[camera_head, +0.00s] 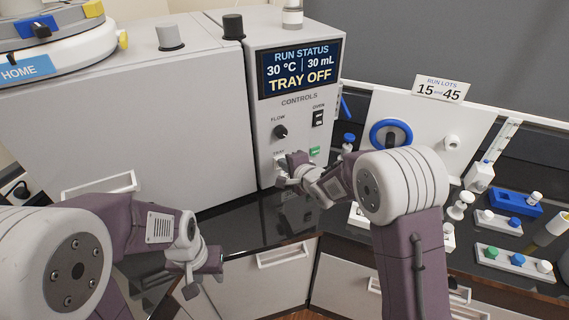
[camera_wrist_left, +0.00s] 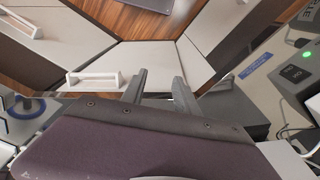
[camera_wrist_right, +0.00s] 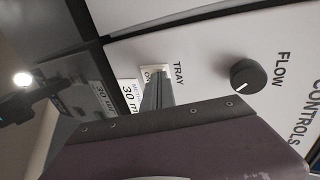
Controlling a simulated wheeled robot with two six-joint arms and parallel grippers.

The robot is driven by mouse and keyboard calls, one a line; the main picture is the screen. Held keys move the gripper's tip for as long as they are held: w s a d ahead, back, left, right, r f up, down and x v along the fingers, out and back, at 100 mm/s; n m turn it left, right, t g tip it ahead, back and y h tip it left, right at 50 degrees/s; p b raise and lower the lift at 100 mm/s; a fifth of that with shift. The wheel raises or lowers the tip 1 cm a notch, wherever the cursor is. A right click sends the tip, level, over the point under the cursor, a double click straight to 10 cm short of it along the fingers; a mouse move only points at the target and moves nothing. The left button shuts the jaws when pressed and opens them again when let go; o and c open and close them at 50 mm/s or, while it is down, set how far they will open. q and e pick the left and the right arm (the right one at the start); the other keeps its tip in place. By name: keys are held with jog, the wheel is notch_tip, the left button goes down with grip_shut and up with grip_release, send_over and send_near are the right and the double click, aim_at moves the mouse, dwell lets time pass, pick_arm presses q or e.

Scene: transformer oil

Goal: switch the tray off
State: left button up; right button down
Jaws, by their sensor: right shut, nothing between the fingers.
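The grey control panel (camera_head: 300,100) carries a display (camera_head: 300,66) that reads RUN STATUS, 30 °C, 30 mL and TRAY OFF. The tray switch (camera_wrist_right: 153,71) sits beside its TRAY label in the right wrist view, partly covered by my fingers. My right gripper (camera_head: 284,174) is shut and empty at this switch; its fingertips also show in the right wrist view (camera_wrist_right: 158,82). Whether they touch it I cannot tell. My left gripper (camera_head: 205,287) is open and empty, low in front of the cabinets; its parted fingers show in the left wrist view (camera_wrist_left: 158,85).
The flow knob (camera_head: 280,132), the oven switch (camera_head: 318,118) and a green button (camera_head: 314,152) are close to my right gripper. A white panel with a blue ring (camera_head: 374,134) stands to the right. Racks with coloured caps (camera_head: 514,260) occupy the right-hand worktop.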

jog(key=shift+w+a+r+p, duration=0.15)
jog(key=shift+w+r+p, duration=0.25)
jog(key=shift+p, duration=0.45)
jog(key=shift+s+r+p, duration=0.1)
jog(key=shift+r+p, duration=0.45)
jog(key=shift+r, duration=0.05)
